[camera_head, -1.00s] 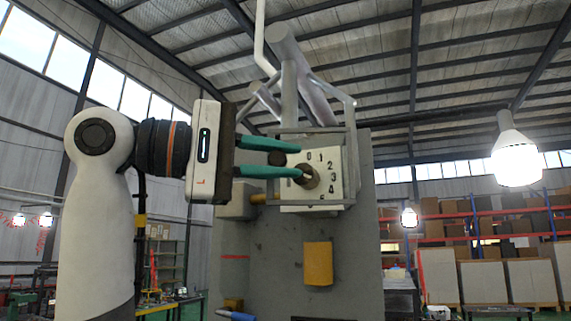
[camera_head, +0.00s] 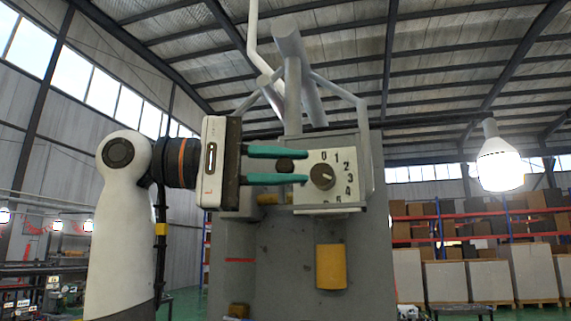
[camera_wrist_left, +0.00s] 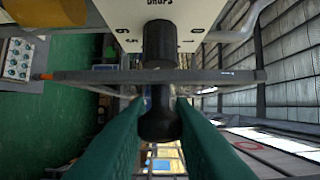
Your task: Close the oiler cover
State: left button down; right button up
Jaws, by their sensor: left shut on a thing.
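The oiler is a white dial plate (camera_head: 343,172) with numbers and a round pointer knob (camera_head: 322,176), set on a grey housing. A black knob (camera_head: 286,165) sits left of the dial, between the green fingers of my left gripper (camera_head: 304,166). In the left wrist view, the gripper (camera_wrist_left: 158,118) is shut on the black knob (camera_wrist_left: 158,126), one finger on each side. A thin dark bar (camera_wrist_left: 215,76) crosses just beyond it, below the plate marked DROPS (camera_wrist_left: 165,8). I cannot tell which part is the cover. My right gripper is not in view.
A grey machine column (camera_head: 275,265) stands under the dial, with a yellow block (camera_head: 330,266) on its face. Grey pipes (camera_head: 291,85) rise above and beside the oiler. Shelves with boxes (camera_head: 480,235) stand far back at the right.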

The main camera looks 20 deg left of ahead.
pick_arm(q)
jog(key=c, duration=1.6)
grip_release()
jog(key=shift+o, duration=1.4)
jog(key=shift+w, duration=0.15)
jog(key=shift+a, duration=0.1)
jog(key=shift+a, duration=0.1)
jog(key=b+v, duration=0.4)
jog(key=v, duration=0.7)
jog(key=shift+s+a, duration=0.2)
jog(key=shift+a, duration=0.15)
jog(key=shift+f, duration=0.1)
